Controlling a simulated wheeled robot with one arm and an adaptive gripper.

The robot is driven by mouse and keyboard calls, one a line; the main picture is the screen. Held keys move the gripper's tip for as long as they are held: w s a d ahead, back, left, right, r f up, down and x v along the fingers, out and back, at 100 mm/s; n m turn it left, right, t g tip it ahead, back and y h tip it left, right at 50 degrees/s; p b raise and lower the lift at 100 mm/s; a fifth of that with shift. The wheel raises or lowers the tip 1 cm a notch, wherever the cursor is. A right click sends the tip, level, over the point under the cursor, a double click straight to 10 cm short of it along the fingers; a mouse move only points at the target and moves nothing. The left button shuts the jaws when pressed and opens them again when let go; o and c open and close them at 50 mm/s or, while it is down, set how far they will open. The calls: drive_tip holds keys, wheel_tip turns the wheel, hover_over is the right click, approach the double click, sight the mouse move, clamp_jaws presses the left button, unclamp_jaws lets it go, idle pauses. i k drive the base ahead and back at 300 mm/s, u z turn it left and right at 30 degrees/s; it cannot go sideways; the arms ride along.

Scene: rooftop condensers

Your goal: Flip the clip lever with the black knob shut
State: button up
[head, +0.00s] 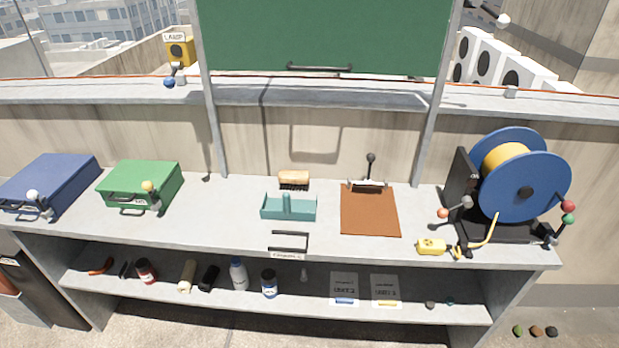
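The lever with the black knob (371,158) stands nearly upright on the metal clip (367,183) at the back edge of a brown clipboard (370,211). The clipboard lies flat on the grey bench top, right of centre. The lever's stem rises from the clip, with the knob at its top. Whether the clip's jaw is lifted off the board is too small to tell. My gripper is not in view.
A teal caddy (288,208) and a brush (293,180) lie left of the clipboard. A blue cable reel (525,175) with several knobbed levers stands right, with a yellow plug (431,247). Green (140,184) and blue (48,184) cases sit left. A green panel (325,35) hangs above.

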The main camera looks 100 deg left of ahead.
sight(370, 157)
drive_tip(key=u, duration=5.1)
drive_tip(key=i, duration=1)
drive_tip(key=z, duration=1.2)
